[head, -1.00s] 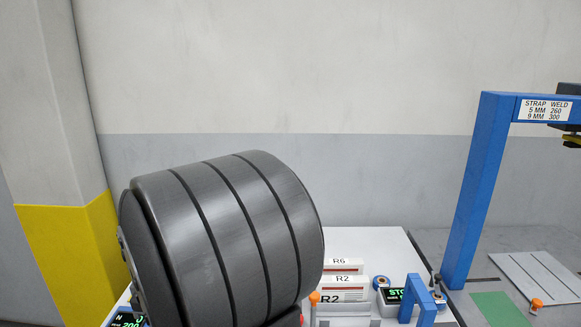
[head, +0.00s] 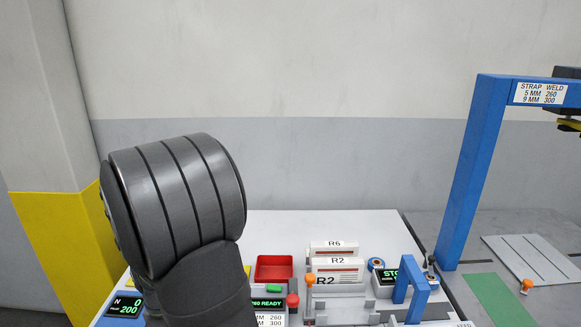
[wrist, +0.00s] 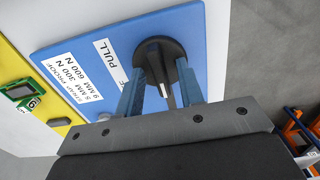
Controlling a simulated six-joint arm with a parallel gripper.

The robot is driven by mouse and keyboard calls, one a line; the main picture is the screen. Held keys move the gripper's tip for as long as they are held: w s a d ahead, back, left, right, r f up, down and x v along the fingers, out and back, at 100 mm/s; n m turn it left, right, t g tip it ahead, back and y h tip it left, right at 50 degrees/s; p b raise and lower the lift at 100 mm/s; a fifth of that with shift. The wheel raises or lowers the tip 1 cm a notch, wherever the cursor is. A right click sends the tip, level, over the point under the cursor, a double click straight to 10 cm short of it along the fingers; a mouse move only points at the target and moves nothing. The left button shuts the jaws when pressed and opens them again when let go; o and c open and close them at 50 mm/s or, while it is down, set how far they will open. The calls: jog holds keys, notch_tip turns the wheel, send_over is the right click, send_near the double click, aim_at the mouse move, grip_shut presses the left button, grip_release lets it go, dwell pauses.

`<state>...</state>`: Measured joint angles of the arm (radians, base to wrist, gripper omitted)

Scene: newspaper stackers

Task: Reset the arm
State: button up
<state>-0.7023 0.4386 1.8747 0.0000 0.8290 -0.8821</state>
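My gripper (wrist: 160,98) shows in the wrist view with its two blue-grey fingers apart and a gap between them. A black knob (wrist: 158,62) with a white pointer line sits on a blue panel (wrist: 85,50) beyond and partly between the fingers. I see no finger closed on it, but I cannot tell whether one touches it. The panel carries a label ending in PULL and a strap proof label (wrist: 88,68). In the head view my dark arm fills the lower left, and my gripper is hidden or out of frame there.
The white table (head: 285,222) holds a red tray (head: 274,268), R6 and R2 boxes (head: 337,268), a STOP display (head: 385,278) and a small blue bracket (head: 414,293). A blue strap weld frame (head: 472,170) stands at right. A yellow-banded column (head: 50,245) stands at left.

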notch_tip(320, 180, up, 17)
notch_tip(320, 180, down, 17)
jog(key=shift+f, duration=0.2)
jog(key=shift+r+m, duration=0.2)
jog(key=shift+m, duration=0.2)
jog(key=m, duration=0.3)
jog(key=shift+m, duration=0.4)
jog(key=m, duration=0.5)
jog(key=shift+o, duration=0.3)
